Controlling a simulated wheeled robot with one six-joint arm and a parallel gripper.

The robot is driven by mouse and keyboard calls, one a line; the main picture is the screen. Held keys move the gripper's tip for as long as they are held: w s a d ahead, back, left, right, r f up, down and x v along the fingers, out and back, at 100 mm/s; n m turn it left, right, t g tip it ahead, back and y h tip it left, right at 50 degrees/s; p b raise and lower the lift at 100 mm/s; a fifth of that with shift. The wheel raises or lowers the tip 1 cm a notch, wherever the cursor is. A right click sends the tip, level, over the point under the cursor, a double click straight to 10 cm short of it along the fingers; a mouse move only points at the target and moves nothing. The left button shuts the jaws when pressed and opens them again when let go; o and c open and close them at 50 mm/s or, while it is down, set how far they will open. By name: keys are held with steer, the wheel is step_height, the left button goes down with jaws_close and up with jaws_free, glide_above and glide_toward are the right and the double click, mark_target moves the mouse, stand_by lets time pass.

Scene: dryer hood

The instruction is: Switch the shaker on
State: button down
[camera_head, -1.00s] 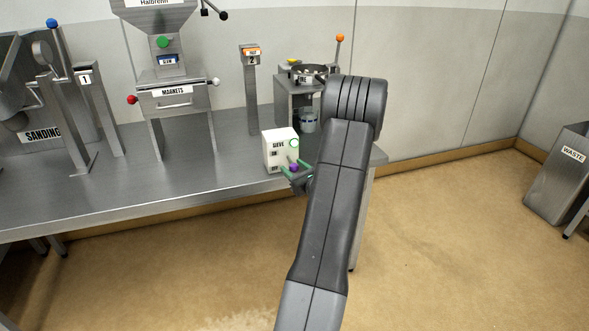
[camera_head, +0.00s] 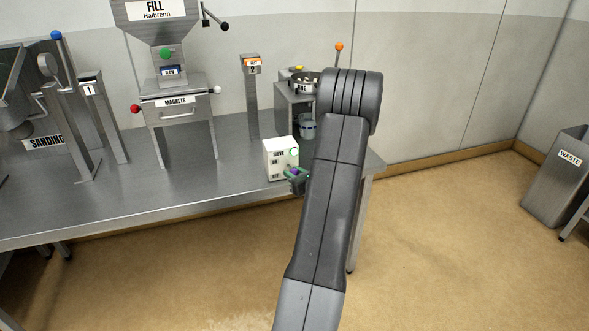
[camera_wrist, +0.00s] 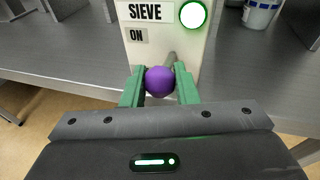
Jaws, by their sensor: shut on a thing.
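The white switch box (camera_head: 272,158) marked SIEVE stands near the front edge of the steel bench. It bears an ON label (camera_wrist: 136,36), a lower OFF label (camera_head: 276,176), and a round lamp (camera_wrist: 193,15) with a white face and green ring. A short grey lever (camera_wrist: 171,57) with a purple ball knob (camera_wrist: 159,81) sticks out from its front. My gripper (camera_wrist: 159,88) has its green fingers shut on the knob, one each side; they also show in the head view (camera_head: 295,173). In the wrist view the knob sits below the ON label, and OFF is hidden.
Behind the box stand a round sieve unit (camera_head: 301,84) and a pale tub (camera_head: 307,127), partly behind my arm. A post marked 2 (camera_head: 252,95) and the magnets stand (camera_head: 178,112) are to the left. The bench between (camera_head: 225,165) is bare.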

steer(key=shift+w+a+r+g+h+p, duration=0.15)
steer(key=shift+r+g+p, duration=0.3)
steer(key=shift+p, duration=0.6)
steer(key=shift+d+r+g+h+p, duration=0.15)
steer(key=shift+r+g+p, duration=0.25)
steer(key=shift+p, duration=0.6)
steer(key=shift+a+p, duration=0.1)
steer(key=shift+p, duration=0.7)
steer(key=shift+w+g+h, duration=0.1)
steer(key=shift+g+h, duration=0.15)
steer(key=shift+h, duration=0.05)
steer(key=c, duration=1.2)
jaws_free()
steer(key=shift+o, duration=0.2)
steer(key=v, duration=1.4)
steer(key=shift+b, duration=0.35)
steer(key=shift+w, duration=0.15)
